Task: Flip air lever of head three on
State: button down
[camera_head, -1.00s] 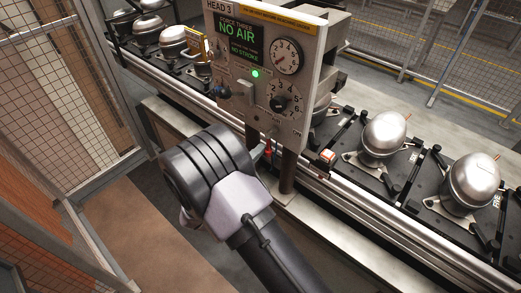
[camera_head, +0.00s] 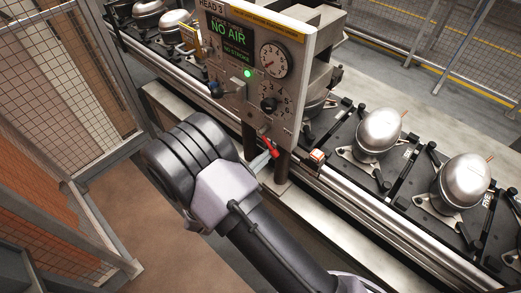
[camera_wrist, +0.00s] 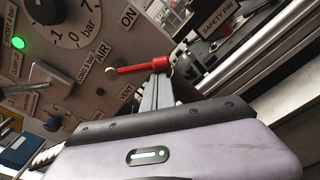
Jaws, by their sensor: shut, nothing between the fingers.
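The head 3 panel (camera_head: 222,88) stands over the line, with a lit green lamp and a display reading NO AIR. The red air lever (camera_head: 270,148) sticks out low on the panel, pointing down and right. In the wrist view the red lever (camera_wrist: 140,68) lies between the ON label (camera_wrist: 129,16) and the VENT label (camera_wrist: 126,93). My gripper (camera_head: 260,162) is shut and empty, its tips at the lever's outer end. In the wrist view my gripper's fingertips (camera_wrist: 158,80) overlap that end; I cannot tell if they touch.
A black selector knob (camera_head: 268,104) and a round gauge (camera_head: 274,59) sit above the lever. A metal rail (camera_head: 345,187) runs below the panel. Silver compressors (camera_head: 379,131) stand on black pallets at the right. Mesh fencing (camera_head: 40,85) stands at the left.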

jog(key=r+n+p, duration=0.1)
jog(key=n, duration=0.1)
jog(key=s+d+r+n+p, duration=0.1)
jog(key=n, duration=0.1)
jog(key=d+r+n+p, duration=0.1)
jog(key=p, duration=0.1)
jog(key=shift+s+n+h, duration=0.25)
jog(key=shift+n+h, duration=0.15)
jog(key=shift+d+r, duration=0.1)
jog(key=shift+r, duration=0.15)
jog(key=shift+s+r+p, duration=0.1)
jog(key=shift+r+p, duration=0.05)
jog(key=shift+p, duration=0.25)
